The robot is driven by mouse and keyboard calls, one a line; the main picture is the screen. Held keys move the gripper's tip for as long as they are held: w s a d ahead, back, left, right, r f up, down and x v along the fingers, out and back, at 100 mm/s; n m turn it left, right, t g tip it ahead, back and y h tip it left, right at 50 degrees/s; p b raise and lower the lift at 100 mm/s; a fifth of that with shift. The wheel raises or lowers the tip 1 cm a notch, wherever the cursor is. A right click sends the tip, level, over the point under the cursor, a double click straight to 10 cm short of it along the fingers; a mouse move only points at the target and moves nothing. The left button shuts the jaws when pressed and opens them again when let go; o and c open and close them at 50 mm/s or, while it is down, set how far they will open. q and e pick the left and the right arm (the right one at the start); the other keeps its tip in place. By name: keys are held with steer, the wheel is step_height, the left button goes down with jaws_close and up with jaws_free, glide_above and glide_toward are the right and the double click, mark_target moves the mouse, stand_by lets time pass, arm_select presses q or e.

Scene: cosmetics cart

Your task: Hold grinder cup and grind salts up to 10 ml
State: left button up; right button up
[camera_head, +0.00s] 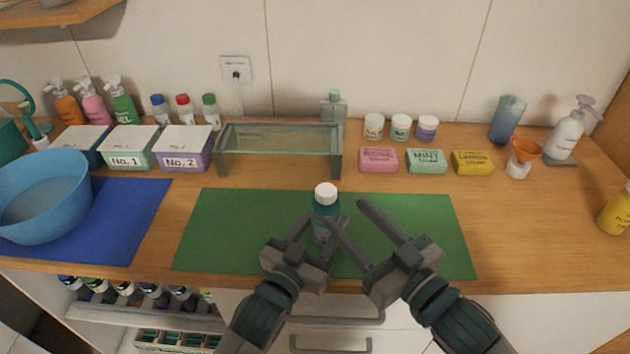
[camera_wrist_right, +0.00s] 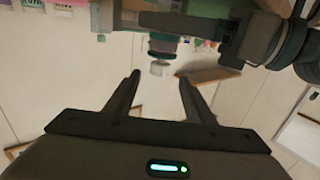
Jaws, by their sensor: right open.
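A dark teal bottle with a white cap (camera_head: 326,195) is upright over the green mat (camera_head: 220,225); I cannot tell whether it touches the mat. My left gripper (camera_head: 327,218) has its fingers on both sides of the bottle and appears shut on it. The bottle's lower part is partly hidden. My right gripper (camera_head: 346,212) is open and empty, its fingers just right of and in front of the bottle. In the right wrist view the bottle (camera_wrist_right: 162,48) appears beyond the open right fingers (camera_wrist_right: 160,78), with the left gripper (camera_wrist_right: 245,38) beside it.
A glass stand (camera_head: 330,165) is behind the mat. Soap bars (camera_head: 426,161) and small jars (camera_head: 401,126) stand back right, near an orange funnel (camera_head: 527,148). Labelled boxes (camera_head: 186,160) and a blue bowl (camera_head: 45,210) are left.

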mark_target(320, 187)
steer(key=x, duration=1.2)
steer(key=c, duration=1.1)
